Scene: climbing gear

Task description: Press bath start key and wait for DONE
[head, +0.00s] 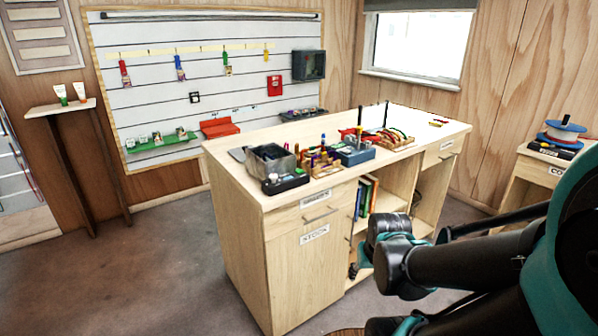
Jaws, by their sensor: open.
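A dark grey box with a clear upper part (270,160) stands at the near left end of the wooden workbench. A low black unit with small keys (286,184) sits at its front. I cannot tell for sure that this is the bath, and no key label or DONE sign is readable. A blue-grey box (352,152) stands further along the bench. My arm reaches in from the right, in front of the bench. My gripper (354,270) shows only as a small dark tip behind my arm, low before the shelves and apart from the bench top. It appears empty.
The workbench (425,128) has more gear, a wooden rack (320,165) and open shelves with books (366,196). A side table with a spool (562,132) is at right. Floor (170,270) to the left is clear.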

